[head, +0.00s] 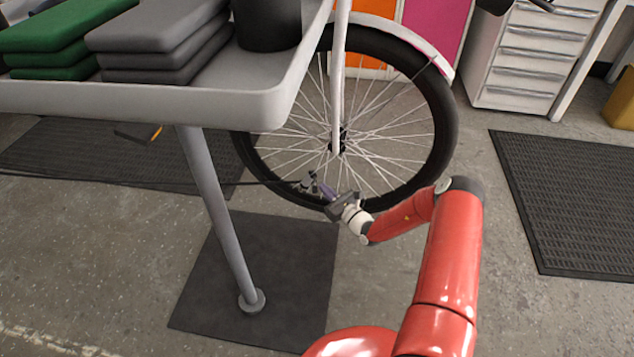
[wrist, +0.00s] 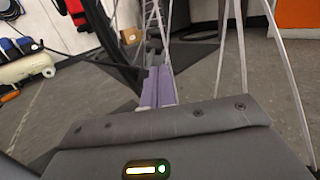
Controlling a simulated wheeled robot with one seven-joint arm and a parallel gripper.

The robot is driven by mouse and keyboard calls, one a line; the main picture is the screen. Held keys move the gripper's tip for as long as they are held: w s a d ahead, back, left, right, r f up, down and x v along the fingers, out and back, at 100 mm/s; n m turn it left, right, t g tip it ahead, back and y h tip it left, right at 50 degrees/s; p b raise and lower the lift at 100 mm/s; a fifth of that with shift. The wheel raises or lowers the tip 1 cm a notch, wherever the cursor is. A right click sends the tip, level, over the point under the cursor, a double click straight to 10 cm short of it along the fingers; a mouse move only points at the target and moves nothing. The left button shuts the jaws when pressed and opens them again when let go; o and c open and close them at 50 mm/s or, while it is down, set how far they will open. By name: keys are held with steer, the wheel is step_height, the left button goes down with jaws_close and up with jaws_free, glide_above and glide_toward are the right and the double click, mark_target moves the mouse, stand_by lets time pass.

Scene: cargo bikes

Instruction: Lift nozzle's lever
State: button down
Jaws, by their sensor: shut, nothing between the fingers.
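The nozzle (head: 308,184) is a small dark fitting at the lower part of the bike wheel (head: 385,120), with a thin dark hose (head: 262,182) running left from it. Its lever is too small to tell apart in the head view. My gripper (head: 323,187) reaches in from the right at the lower rim, its purple fingertips close beside the nozzle; I cannot tell if they touch it. In the wrist view the purple fingers (wrist: 157,84) are together and empty, pointing in among the spokes. The nozzle cannot be made out clearly in the wrist view.
A grey tabletop (head: 200,108) with stacked green and grey pads overhangs at the left, on a post (head: 215,205). The dark tyre (wrist: 92,38) is close at the left of the fingers in the wrist view. A white drawer cabinet (head: 530,60) stands at the back right.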

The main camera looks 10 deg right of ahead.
step_height(320, 180, up, 4)
steer(key=p, duration=0.2)
steer(key=shift+p, duration=0.4)
stand_by(0.7)
steer(key=s+d+p, duration=0.2)
steer(key=s, duration=0.6)
steer(key=shift+s+f+p, duration=0.4)
steer(key=shift+f, duration=0.05)
